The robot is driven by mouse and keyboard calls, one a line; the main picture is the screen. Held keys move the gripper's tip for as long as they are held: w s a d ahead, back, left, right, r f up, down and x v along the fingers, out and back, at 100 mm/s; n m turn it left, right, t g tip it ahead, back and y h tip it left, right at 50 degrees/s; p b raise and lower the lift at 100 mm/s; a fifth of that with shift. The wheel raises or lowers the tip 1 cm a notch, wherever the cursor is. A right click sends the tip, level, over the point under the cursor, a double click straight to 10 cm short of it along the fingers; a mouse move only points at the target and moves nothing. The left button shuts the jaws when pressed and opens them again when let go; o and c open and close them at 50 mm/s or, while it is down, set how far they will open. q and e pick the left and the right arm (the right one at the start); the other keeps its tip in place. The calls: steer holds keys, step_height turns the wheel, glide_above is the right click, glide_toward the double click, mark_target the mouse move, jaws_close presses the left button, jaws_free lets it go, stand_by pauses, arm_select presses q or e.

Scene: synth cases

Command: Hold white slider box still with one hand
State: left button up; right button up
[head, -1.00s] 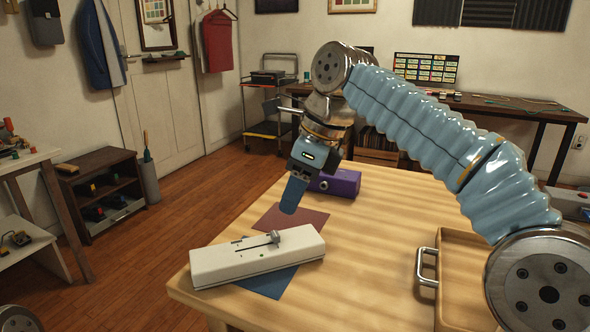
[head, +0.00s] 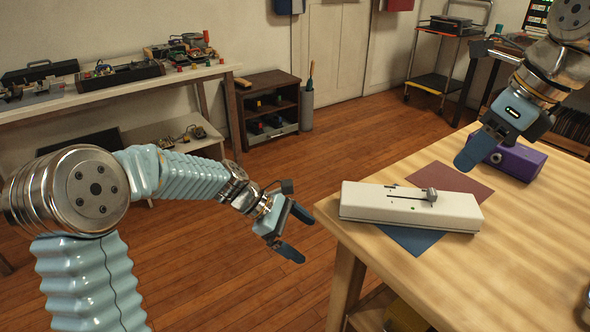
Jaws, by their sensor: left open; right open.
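The white slider box (head: 375,208) lies on the wooden table near its left corner, partly over a blue mat (head: 420,240). A grey slider knob (head: 431,195) stands on its top, right of the middle of the box. My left gripper (head: 297,236) is open and empty, off the table's left edge and apart from the box. My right gripper (head: 478,150) is open, above the table behind the box and close to a purple box (head: 518,162). Its fingers are seen from the side, and neither gripper touches the white box.
A dark red mat (head: 448,183) lies behind the white box. The front right of the table (head: 530,270) is mostly clear. A dark shelf (head: 270,108) and a workbench (head: 130,95) with several devices stand at the back left. Wooden floor is free between them.

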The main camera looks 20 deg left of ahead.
mark_target(362, 200)
arm_select(q)
step_height(362, 200, up, 20)
steer(key=s+n+h, duration=0.2)
steer(key=s+h, duration=0.1)
steer(key=h, duration=0.1)
steer(key=x, duration=1.3)
steer(key=shift+d, duration=0.35)
steer(key=c, duration=1.1)
